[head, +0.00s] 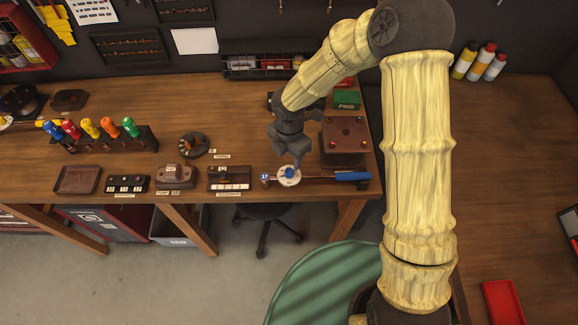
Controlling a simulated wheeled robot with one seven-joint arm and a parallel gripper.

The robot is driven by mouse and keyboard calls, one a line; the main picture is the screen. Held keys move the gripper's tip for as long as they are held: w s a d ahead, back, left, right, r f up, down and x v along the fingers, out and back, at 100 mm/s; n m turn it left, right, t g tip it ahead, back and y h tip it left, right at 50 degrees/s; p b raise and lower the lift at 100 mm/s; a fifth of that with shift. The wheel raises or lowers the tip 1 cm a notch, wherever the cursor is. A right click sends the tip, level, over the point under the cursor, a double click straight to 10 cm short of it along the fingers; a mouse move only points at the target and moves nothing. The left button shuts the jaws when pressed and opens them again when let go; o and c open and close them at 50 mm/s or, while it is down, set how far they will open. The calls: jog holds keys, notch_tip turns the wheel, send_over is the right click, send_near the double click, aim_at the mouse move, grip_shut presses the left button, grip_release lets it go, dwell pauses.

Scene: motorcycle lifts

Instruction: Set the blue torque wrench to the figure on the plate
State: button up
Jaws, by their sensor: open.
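The torque wrench (325,179) lies along the front edge of the wooden bench, its blue handle (352,176) to the right. A round white dial (288,175) sits at its left end. Left of the dial is a small blue plate (265,178) with a light figure that looks like 17, too small to be sure. My gripper (297,162) points down just above the dial, open. The fingertips are small and dark, and I cannot tell whether they touch the dial. My arm hides part of the bench behind.
A dark brown box (344,143) stands close behind the wrench. A brown block with white keys (229,178) stands to its left. A rack of coloured screwdrivers (104,138) is further left. The bench between rack and round dark tray (194,145) is mostly clear.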

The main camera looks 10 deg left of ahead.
aim_at(289, 171)
notch_tip(289, 171, down, 7)
jog(key=shift+f+p, duration=0.15)
jog(key=shift+p, duration=0.4)
jog(key=c, duration=1)
